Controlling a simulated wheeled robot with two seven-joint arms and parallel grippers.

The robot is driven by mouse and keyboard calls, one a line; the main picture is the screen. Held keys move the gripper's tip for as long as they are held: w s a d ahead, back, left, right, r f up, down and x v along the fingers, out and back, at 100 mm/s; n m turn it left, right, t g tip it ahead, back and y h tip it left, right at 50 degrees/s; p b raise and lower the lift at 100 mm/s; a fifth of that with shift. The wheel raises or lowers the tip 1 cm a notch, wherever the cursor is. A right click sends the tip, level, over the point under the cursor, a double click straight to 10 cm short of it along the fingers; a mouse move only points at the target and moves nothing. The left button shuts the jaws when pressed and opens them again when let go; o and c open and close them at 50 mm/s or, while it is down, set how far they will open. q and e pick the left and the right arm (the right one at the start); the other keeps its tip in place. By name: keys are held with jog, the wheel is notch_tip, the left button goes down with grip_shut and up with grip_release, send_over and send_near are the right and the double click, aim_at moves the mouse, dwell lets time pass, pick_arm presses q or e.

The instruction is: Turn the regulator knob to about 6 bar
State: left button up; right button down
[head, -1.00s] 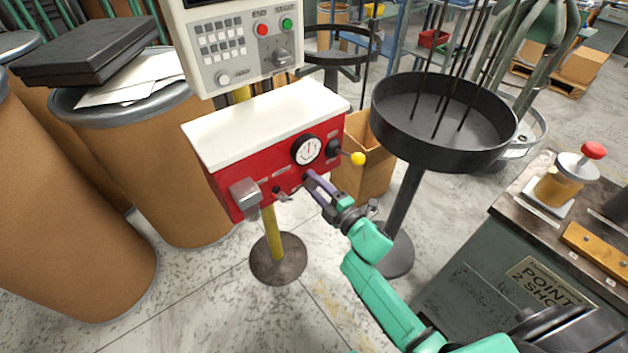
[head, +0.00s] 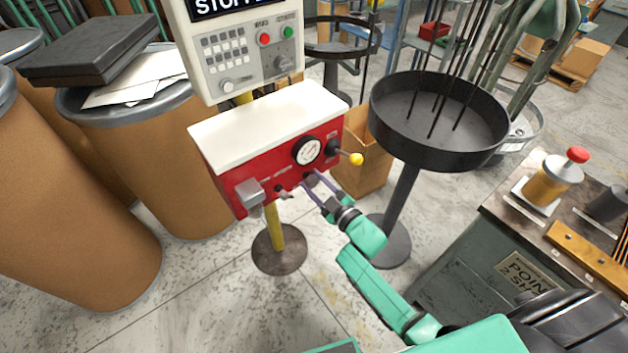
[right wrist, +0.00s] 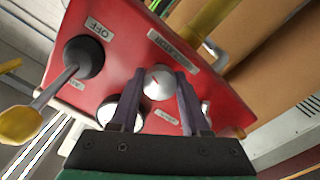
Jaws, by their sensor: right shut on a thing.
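The red regulator box (head: 270,163) with a white top stands on a yellow post. The silver regulator knob (right wrist: 158,82) shows in the right wrist view below a label reading REGULATOR. My right gripper (head: 312,183) is at the box's lower front, and its two dark fingers (right wrist: 157,88) are shut on the knob, one on each side. The pressure gauge (head: 307,150) is just above the gripper in the head view; its needle is too small to read exactly. In the right wrist view the gauge (right wrist: 118,112) is partly hidden by a finger. My left gripper is not in view.
A yellow-tipped lever (head: 354,158) sticks out right of the gauge, close to my right gripper. A small toggle (head: 283,193) and grey box (head: 249,192) are at left. A round black tray (head: 440,140) stands at right, and a control panel (head: 245,60) rises behind.

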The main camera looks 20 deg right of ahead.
dwell(0.3)
jog(key=shift+c, duration=1.8)
grip_release()
jog(key=shift+s, duration=0.1)
jog(key=v, duration=1.4)
jog(key=shift+s, duration=0.2)
jog(key=shift+f, duration=0.15)
